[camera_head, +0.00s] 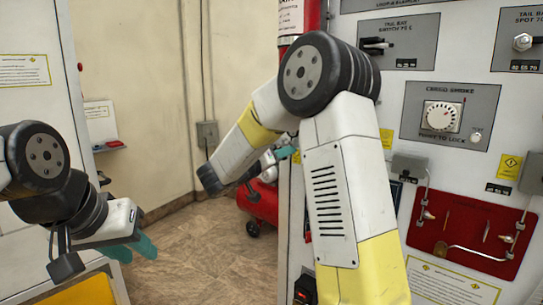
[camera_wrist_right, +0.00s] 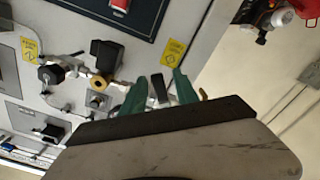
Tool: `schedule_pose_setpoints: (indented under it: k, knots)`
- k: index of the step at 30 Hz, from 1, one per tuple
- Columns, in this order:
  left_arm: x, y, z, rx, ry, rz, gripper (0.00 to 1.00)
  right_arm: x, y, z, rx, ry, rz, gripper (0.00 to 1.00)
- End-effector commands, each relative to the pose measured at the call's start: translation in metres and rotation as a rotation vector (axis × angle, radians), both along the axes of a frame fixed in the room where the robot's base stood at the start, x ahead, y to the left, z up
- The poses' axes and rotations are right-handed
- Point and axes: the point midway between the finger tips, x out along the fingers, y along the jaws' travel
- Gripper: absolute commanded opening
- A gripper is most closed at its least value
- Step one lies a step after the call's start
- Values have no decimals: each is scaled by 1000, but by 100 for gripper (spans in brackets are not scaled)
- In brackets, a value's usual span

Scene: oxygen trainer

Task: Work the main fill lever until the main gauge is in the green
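In the right wrist view, the two teal fingers of my right gripper (camera_wrist_right: 160,90) are apart. A short dark handle (camera_wrist_right: 158,88) shows between them, with gaps on both sides; I cannot tell how deep it sits or whether it is the main fill lever. Beside the fingers is a brass fitting (camera_wrist_right: 101,82) with a black block. In the head view, my right gripper (camera_head: 287,153) is mostly hidden behind my forearm and the panel edge. My left gripper (camera_head: 135,248) is low at the left, its teal fingers apart and empty. I cannot identify the main gauge.
The grey panel (camera_head: 452,115) at the right carries a dial, switches and a red tool board (camera_head: 468,232). A red tank (camera_head: 260,203) stands on the tiled floor. A valve (camera_wrist_right: 47,73) and yellow labels show near my right gripper. Open floor (camera_head: 190,255) lies between my arms.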

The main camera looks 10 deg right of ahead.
Motion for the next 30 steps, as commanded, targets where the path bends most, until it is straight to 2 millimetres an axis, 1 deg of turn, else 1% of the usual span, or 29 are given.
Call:
schedule_pose_setpoints:
  k: [5, 8, 15, 18, 22, 30]
  knots:
    - [0, 0, 0, 0, 0, 0, 32, -3, 5, 0, 1, -1, 2, 36]
    - [0, 0, 0, 0, 0, 0, 32, -11, 15, 1, 0, -1, 3, 36]
    - [0, 0, 0, 0, 0, 0, 32, -36, 48, 0, 0, -2, 3, 36]
    - [0, 0, 0, 0, 0, 0, 32, -43, 56, 0, 0, -1, 1, 36]
    - [0, 0, 0, 0, 0, 0, 32, -48, 61, 0, 0, 0, 1, 36]
    - [0, 0, 0, 0, 0, 0, 32, -48, 62, 0, 0, 0, 0, 36]
